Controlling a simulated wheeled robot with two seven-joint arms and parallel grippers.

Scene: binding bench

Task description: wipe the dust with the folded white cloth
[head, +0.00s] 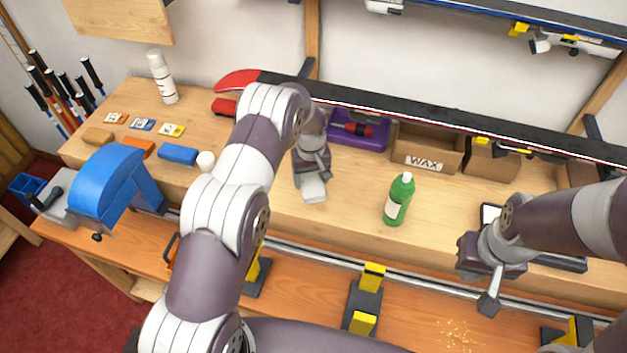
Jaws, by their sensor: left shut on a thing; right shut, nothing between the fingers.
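My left gripper (310,174) is shut on the folded white cloth (314,190), a small pale piece below its fingers, over the raised wooden shelf. The gripper hides part of the cloth, and I cannot tell if the cloth touches the wood. The dust (455,335) is a scatter of yellowish specks on the lower bench top, near the bottom edge at the right. My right gripper (488,304) is shut and empty, above and to the right of the dust.
A green bottle (398,199) stands between the grippers. A metal rail (410,269) with black and yellow blocks (365,300) runs along the bench. A WAX box (428,150) and a purple tray (345,138) are behind. A blue machine (115,187) is at the left.

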